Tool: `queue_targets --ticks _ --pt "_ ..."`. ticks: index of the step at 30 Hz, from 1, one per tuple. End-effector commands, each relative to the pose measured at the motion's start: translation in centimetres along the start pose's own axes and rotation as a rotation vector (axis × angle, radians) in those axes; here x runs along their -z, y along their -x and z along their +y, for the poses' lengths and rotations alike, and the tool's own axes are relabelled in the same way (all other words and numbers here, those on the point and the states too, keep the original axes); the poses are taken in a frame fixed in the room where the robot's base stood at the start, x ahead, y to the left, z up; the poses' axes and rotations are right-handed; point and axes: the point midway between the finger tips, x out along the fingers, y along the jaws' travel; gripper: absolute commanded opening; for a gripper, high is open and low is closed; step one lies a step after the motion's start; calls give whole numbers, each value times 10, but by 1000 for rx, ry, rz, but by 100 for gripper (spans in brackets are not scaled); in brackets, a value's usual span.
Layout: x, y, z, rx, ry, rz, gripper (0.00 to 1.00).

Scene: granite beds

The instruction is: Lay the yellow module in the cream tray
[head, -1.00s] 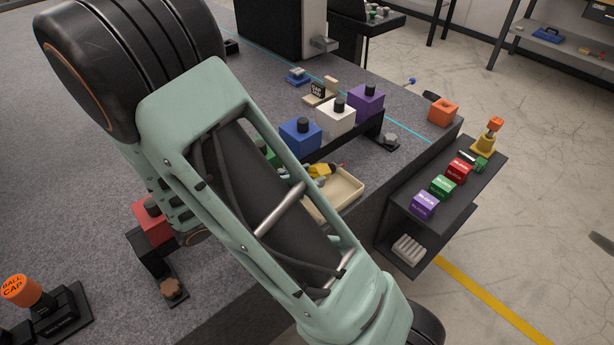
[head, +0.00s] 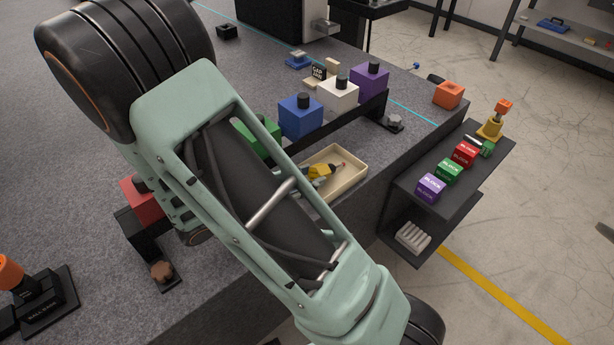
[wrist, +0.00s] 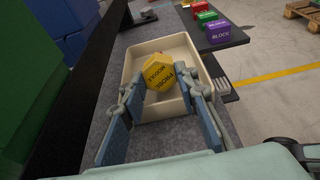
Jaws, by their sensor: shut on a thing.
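The yellow module (wrist: 158,78), a faceted block with dark lettering, is between the two fingers of my gripper (wrist: 165,82) in the wrist view. The gripper is shut on it. The cream tray (wrist: 132,66) is a shallow open box around and beneath the module in that view. In the head view the yellow module (head: 320,171) shows against the inside of the cream tray (head: 352,183), whose near-left part my arm hides. I cannot tell whether the module touches the tray floor.
A dark rack with green (head: 262,140), blue (head: 300,117), white (head: 338,94) and purple (head: 369,81) blocks runs close behind the tray. A red block (head: 142,200) is at left. A dark shelf (head: 462,180) with several small blocks stands beyond the bench edge.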

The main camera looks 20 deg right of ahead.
Motion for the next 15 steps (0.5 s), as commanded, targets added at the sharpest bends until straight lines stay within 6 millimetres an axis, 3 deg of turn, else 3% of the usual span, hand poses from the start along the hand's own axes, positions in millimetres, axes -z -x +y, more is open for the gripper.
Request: queue_targets --ticks 15 --pt "6 -2 0 0 0 -1 0"
